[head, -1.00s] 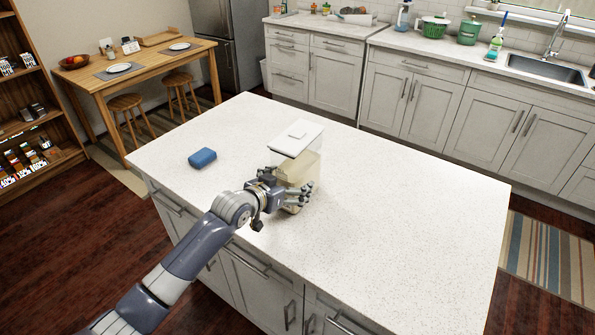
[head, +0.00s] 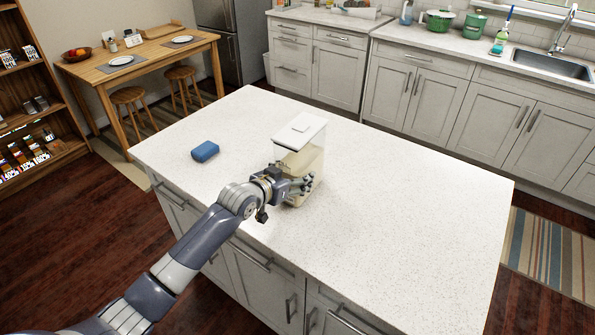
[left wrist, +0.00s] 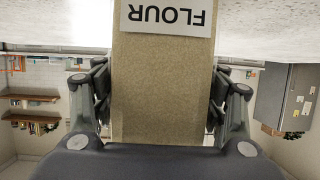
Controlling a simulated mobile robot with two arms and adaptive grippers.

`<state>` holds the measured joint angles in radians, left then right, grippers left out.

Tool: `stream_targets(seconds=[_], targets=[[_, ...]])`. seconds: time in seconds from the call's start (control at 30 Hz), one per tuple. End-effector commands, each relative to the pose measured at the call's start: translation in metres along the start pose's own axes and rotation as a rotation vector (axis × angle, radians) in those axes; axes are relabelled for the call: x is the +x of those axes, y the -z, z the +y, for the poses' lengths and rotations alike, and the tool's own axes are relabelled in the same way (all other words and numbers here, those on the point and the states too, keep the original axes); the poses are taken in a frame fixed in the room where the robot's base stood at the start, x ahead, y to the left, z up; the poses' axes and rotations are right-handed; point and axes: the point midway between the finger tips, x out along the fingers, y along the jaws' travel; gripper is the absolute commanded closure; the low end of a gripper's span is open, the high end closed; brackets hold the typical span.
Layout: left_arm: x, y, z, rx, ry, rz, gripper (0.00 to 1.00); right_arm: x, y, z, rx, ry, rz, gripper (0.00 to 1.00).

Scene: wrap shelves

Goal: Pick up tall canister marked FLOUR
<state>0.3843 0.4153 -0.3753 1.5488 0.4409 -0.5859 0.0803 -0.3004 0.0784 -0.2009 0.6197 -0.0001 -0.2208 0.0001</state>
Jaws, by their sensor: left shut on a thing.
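The tall canister (head: 312,160) has clear walls, a white lid and pale contents. It stands near the middle of the white island top in the head view, and I cannot tell whether its base touches the top. My left gripper (head: 301,187) is shut on its lower part, with fingers on both sides. In the left wrist view the canister (left wrist: 162,90) fills the space between the fingers, and its FLOUR label (left wrist: 166,17) appears upside down. My right gripper is not in view.
A blue sponge-like block (head: 205,151) lies on the island (head: 400,220) left of the canister. The island top to the right is clear. A wooden table (head: 160,48) with plates and stools stands at the back left. Counters with a sink (head: 552,64) run along the back.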

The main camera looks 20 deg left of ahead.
Motion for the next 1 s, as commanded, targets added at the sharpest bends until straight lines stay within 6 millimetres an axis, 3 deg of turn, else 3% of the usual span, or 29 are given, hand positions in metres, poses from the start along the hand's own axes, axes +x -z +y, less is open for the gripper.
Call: stream_targets(seconds=[0.53, 0.77, 1.0], targets=[[-0.014, 0.038, 0.000, 0.002, 0.000, 0.014, 0.93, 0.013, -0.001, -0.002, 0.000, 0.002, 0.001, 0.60], [-0.038, 0.028, -0.018, 0.004, 0.001, 0.009, 0.93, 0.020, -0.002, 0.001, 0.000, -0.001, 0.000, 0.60], [-0.078, 0.014, -0.045, 0.005, 0.003, 0.007, 0.93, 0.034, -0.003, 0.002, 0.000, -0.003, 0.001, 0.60]])
